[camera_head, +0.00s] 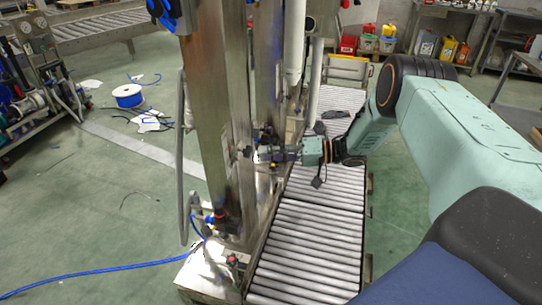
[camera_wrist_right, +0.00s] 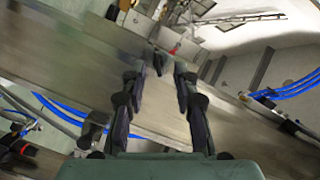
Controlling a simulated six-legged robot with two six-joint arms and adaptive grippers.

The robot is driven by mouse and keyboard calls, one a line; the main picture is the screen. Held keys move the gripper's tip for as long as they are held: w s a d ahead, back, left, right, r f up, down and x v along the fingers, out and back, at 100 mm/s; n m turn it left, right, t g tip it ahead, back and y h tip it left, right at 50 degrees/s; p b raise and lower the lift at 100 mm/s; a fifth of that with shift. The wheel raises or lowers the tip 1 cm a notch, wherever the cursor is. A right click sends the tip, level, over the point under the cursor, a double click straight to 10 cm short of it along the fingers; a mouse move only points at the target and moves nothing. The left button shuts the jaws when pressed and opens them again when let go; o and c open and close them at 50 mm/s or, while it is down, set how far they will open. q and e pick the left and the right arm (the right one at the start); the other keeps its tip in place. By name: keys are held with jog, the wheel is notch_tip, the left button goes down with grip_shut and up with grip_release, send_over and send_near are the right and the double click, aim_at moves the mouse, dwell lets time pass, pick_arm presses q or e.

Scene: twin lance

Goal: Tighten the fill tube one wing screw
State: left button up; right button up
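My right gripper (camera_head: 268,153) reaches in from the right to the side of the upright steel machine column (camera_head: 215,100). In the right wrist view my right gripper (camera_wrist_right: 161,72) has its two black fingers apart, with a gap between the tips. A small dark part (camera_wrist_right: 160,60), perhaps the fill tube one wing screw, shows just beyond and between the fingertips; I cannot tell whether they touch it. In the head view the screw cannot be made out beside the fingers. Pale upright tubes (camera_head: 295,40) stand behind the column. My left gripper is not in view.
A roller conveyor (camera_head: 310,235) runs beside the machine, below my right arm. Blue hoses (camera_wrist_right: 62,108) and fittings lie near the column in the wrist view. A blue hose (camera_head: 100,271) crosses the green floor. A hose cart (camera_head: 38,85) stands at the left.

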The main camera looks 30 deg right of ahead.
aim_at(250, 151)
jog(key=t+h+b, duration=0.1)
jog(key=t+b, duration=0.1)
jog(key=s+t+b, duration=0.1)
jog(key=b, duration=0.2)
jog(key=shift+d+f+t+h, duration=0.2)
jog(key=shift+t+h, duration=0.2)
jog(key=shift+b+x, duration=2.6)
jog(key=shift+x, duration=0.8)
jog(key=shift+c, duration=0.2)
